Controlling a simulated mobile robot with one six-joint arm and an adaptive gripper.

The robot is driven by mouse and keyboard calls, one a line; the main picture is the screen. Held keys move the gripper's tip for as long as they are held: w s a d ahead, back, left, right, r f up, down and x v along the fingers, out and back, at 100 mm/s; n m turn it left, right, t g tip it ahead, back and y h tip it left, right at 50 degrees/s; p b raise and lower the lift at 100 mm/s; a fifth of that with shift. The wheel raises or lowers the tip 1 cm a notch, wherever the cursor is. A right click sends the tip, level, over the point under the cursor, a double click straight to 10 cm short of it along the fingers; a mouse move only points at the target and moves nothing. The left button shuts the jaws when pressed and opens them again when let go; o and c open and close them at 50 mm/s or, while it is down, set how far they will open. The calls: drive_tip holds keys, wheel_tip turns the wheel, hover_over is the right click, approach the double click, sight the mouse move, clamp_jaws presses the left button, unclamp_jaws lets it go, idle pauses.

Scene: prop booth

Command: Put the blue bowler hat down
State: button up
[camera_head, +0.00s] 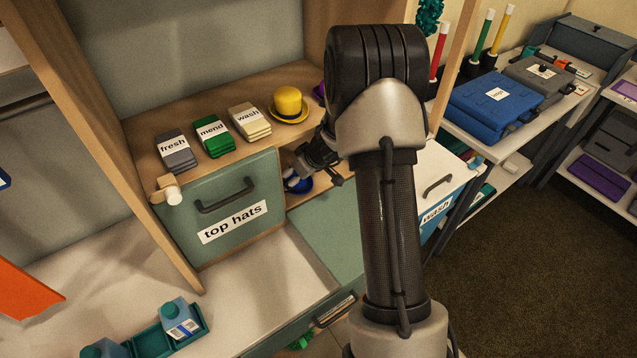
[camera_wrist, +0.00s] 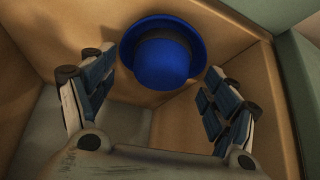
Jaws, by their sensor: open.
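The blue bowler hat (camera_head: 297,185) sits in the open wooden compartment (camera_head: 331,202) right of the drawer marked "top hats", partly hidden by my gripper. In the wrist view the hat (camera_wrist: 165,62) shows its round crown and brim, near the compartment's wooden walls. My gripper (camera_head: 318,165) reaches into the compartment's opening. In the wrist view my gripper (camera_wrist: 160,68) is open, with one finger on each side and a gap between each finger and the hat. I cannot tell exactly what part of the brim touches the floor.
A yellow hat (camera_head: 288,103) and label-banded cloth stacks, "fresh" (camera_head: 176,150), "mend" (camera_head: 215,134) and "wash" (camera_head: 249,120), stand on the shelf above. The "top hats" drawer front (camera_head: 234,215) borders the compartment on the left. A blue case (camera_head: 495,104) lies on the right-hand counter.

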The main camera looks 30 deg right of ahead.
sight(303, 183)
drive_tip(key=v, duration=0.4)
drive_tip(key=shift+d+r+p, duration=0.1)
drive_tip(key=shift+r+p, duration=0.15)
drive_tip(key=shift+p, duration=0.05)
drive_tip(key=s+d+b, duration=0.1)
drive_tip(key=s, duration=0.2)
drive_tip(key=s+b, duration=0.1)
drive_tip(key=s, duration=0.3)
drive_tip(key=s+d+b, duration=0.1)
drive_tip(key=s, duration=0.3)
drive_tip(key=shift+s+d, duration=0.2)
drive_tip(key=shift+d, duration=0.1)
drive_tip(key=shift+s+r+b, duration=0.1)
drive_tip(key=shift+s+b, duration=0.1)
drive_tip(key=shift+b, duration=0.1)
drive_tip(key=s+a+r+g+y, duration=0.1)
drive_tip(key=s+a+r, duration=0.1)
drive_tip(key=a+r, duration=0.55)
drive_tip(key=s+a+r+y, duration=0.1)
drive_tip(key=s+a+r, duration=0.2)
drive_tip(key=a+r, duration=0.45)
drive_tip(key=s+a+r+m+h, duration=0.1)
drive_tip(key=s+a, duration=0.1)
drive_tip(key=s, duration=0.5)
drive_tip(key=s+a+r+m+h, duration=0.1)
drive_tip(key=s+a+r+h, duration=0.1)
drive_tip(key=s, duration=0.6)
drive_tip(key=shift+a+r+m+g+h, duration=0.2)
drive_tip(key=shift+a+m+g+h, duration=0.1)
drive_tip(key=shift+a+g, duration=0.15)
